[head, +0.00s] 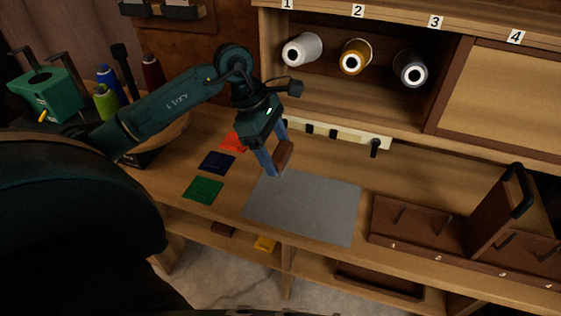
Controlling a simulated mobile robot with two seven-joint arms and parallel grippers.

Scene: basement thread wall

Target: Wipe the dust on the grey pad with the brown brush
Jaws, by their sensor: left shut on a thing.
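The grey pad (310,210) lies flat on the wooden worktop near its front edge. My left gripper (274,166) points down over the back left corner of the pad. It is shut on the brown brush (284,154), which shows as a small brown block between the blue fingers. The brush's lower side is partly hidden, and I cannot tell whether it touches the pad. I cannot make out dust clearly; a faint light patch shows near the gripper. My right gripper is not in view.
Red, navy and green (203,190) squares lie left of the pad. A brown numbered rack (415,228) with a raised panel stands on the right. A pale rail (345,135) runs behind. Thread spools (355,57) sit in the shelf above. A green box (47,92) stands far left.

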